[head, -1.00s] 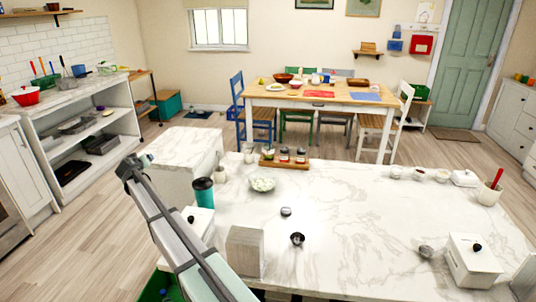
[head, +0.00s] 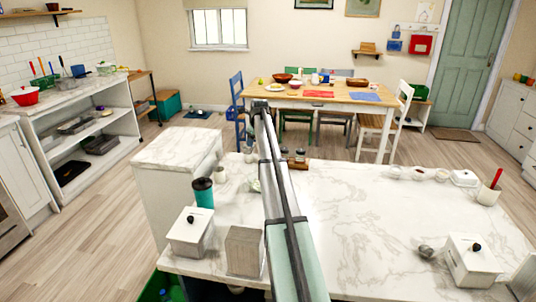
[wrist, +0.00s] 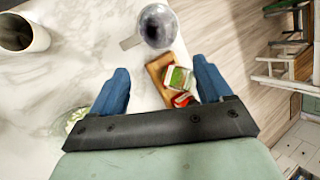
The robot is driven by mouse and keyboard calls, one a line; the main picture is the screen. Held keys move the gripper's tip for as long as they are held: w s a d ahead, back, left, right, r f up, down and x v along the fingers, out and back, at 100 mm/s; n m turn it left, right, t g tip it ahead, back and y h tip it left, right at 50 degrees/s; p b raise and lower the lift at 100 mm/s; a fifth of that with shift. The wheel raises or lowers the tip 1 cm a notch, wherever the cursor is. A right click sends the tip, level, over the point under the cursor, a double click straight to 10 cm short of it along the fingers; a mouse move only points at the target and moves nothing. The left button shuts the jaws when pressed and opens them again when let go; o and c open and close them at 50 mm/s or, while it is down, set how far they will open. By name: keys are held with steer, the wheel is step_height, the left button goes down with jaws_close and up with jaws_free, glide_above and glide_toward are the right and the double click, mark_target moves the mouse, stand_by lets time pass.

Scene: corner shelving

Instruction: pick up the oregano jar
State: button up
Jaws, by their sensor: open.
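A wooden tray (wrist: 154,68) with spice jars lies below my gripper in the wrist view. A jar with green contents (wrist: 177,78) stands on it, with a red item (wrist: 182,100) close beside it. No label is readable, so I cannot tell for sure which jar is the oregano. In the head view two dark-lidded jars (head: 300,154) show on the tray (head: 298,163); my arm covers the tray's left part. My gripper (wrist: 160,66) is open and empty, its blue fingers apart above the tray, with the green jar between them in the picture.
A clear rounded glass object (wrist: 157,25) stands near the tray in the wrist view. A white mug (wrist: 22,35) and a bowl with green contents (wrist: 68,123) are to the left. A teal tumbler (head: 203,193) stands on the marble island. The island's middle right is mostly clear.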

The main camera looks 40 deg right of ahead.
steer(key=s+d+r+m+y, duration=0.1)
steer(key=s+d+m+y, duration=0.1)
steer(key=s+d+m, duration=0.5)
steer(key=x, duration=0.9)
steer(key=w+d+x, duration=0.1)
steer(key=x, duration=0.3)
steer(key=shift+w, duration=0.2)
steer(key=c, duration=1.3)
steer(key=shift+o, duration=0.2)
step_height(320, 180, up, 9)
steer(key=shift+d+r, duration=0.15)
steer(key=shift+r, duration=0.05)
steer(key=shift+s+d, duration=0.25)
steer(key=shift+d, duration=0.05)
steer(key=f+n+y, duration=0.1)
steer(key=f+n, duration=0.1)
steer(key=n, duration=0.1)
steer(key=w+f+n+y, duration=0.1)
steer(key=n+y, duration=0.1)
steer(key=n, duration=0.1)
steer(key=shift+w+f+n+g, duration=0.15)
steer(key=shift+f+n+g, duration=0.15)
steer(key=shift+f+g, duration=0.1)
steer(key=shift+s+a+n+g+y, duration=0.25)
steer(key=shift+n+y, duration=0.1)
steer(key=shift+n, duration=0.35)
steer(key=shift+s+a+n+g+y, duration=0.15)
steer(key=shift+a+n+g+y, duration=0.15)
steer(key=shift+n, duration=0.4)
